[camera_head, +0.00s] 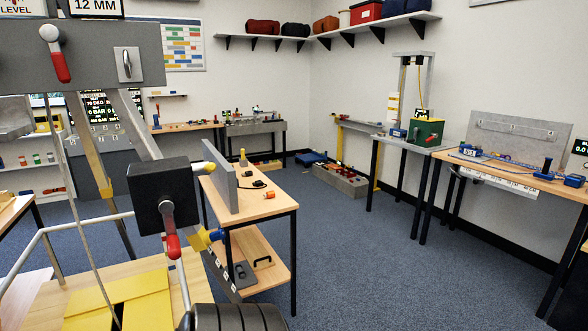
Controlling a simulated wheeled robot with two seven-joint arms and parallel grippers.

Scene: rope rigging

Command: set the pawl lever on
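A lever with a red grip (171,240) is mounted on the front of a black box (150,195) at left centre, and its grip hangs down. A second lever with a red grip (59,62) hangs down, slightly tilted, on the grey overhead beam (20,65) at top left. I cannot tell from labels which of the two is the pawl lever. Neither of my grippers shows in the head view, and nothing touches either lever.
A dark ridged cylinder (237,319) is at the bottom edge. A rope (76,200) runs down past yellow panels (125,295). A wooden bench (255,205) stands just right of the box. Blue carpet (370,265) is clear at centre right; more benches line the walls.

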